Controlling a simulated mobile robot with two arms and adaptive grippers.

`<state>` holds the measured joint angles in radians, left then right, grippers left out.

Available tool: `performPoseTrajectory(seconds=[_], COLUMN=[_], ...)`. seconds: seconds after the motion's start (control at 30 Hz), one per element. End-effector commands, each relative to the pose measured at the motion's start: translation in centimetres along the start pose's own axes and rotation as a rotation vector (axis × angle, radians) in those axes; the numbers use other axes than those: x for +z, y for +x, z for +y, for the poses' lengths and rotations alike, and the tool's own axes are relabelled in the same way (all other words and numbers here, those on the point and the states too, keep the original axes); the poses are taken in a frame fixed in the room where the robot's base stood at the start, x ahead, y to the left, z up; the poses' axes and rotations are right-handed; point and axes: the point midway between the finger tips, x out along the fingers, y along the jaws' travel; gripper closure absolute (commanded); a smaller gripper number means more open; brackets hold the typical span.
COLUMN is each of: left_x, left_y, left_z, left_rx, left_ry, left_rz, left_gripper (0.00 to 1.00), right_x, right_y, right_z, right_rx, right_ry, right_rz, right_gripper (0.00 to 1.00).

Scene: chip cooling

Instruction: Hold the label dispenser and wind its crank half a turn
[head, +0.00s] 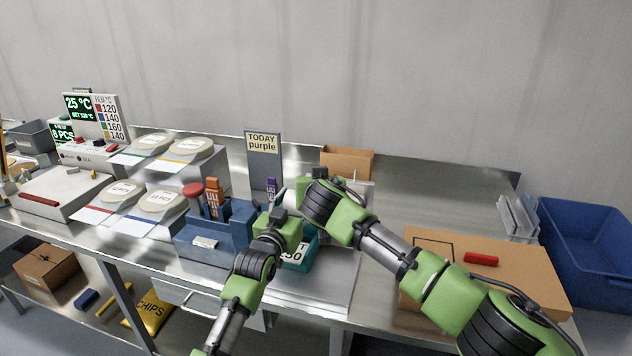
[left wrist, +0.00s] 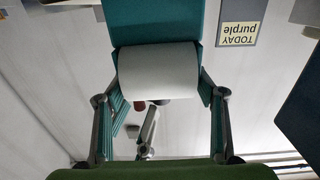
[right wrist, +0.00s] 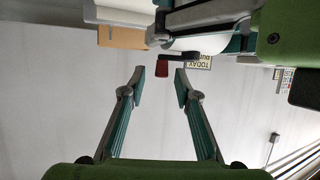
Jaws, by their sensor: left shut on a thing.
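The label dispenser is a teal body with a white roll, in the left wrist view (left wrist: 158,70). In the head view its teal lower part (head: 301,252) shows behind my arms. My left gripper (left wrist: 160,84) is shut on the dispenser, a finger on each side. In the right wrist view the dispenser's white roll (right wrist: 192,40) is at the top. Its crank has a dark arm and a red knob (right wrist: 162,69). My right gripper (right wrist: 160,84) is open, with the knob in line with the gap between its fingertips; I cannot tell whether they touch. In the head view my arms hide the crank.
A blue holder (head: 215,235) with stamps stands left of the dispenser. A "TODAY purple" sign (head: 263,155) stands behind. A cardboard box (head: 520,270) with a red item is at right, beside a blue bin (head: 585,255). Dishes and trays fill the left of the bench.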

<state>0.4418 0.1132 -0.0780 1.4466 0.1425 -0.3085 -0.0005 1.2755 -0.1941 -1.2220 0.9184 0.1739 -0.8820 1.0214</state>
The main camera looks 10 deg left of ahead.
Motion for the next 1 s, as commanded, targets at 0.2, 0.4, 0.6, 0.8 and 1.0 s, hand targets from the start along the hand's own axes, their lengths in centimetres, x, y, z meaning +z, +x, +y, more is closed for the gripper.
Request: performPoseTrajectory(seconds=[0.2, 0.4, 0.6, 0.8, 1.0], left_x=[0.1, 0.1, 0.1, 0.1, 0.1], left_y=[0.0, 0.0, 0.0, 0.0, 0.0], left_z=[0.0, 0.0, 0.0, 0.0, 0.0], left_rx=[0.0, 0.0, 0.0, 0.0, 0.0], left_ry=[-0.001, -0.001, -0.001, -0.001, -0.001], left_rz=[-0.002, -0.002, -0.002, -0.002, -0.002], left_gripper=[0.72, 0.72, 0.72, 0.72, 0.72], right_x=[0.0, -0.1, -0.1, -0.1, -0.1], right_y=[1.6, 2.3, 2.5, 2.5, 2.5], right_z=[-0.1, 0.0, 0.0, 0.0, 0.1], right_rx=[0.0, 0.0, 0.0, 0.0, 0.001], right_ry=[-0.001, 0.0, 0.0, 0.0, 0.0], right_rz=[-0.001, 0.0, 0.002, 0.001, 0.001], right_gripper=[0.71, 0.71, 0.71, 0.79, 1.0])
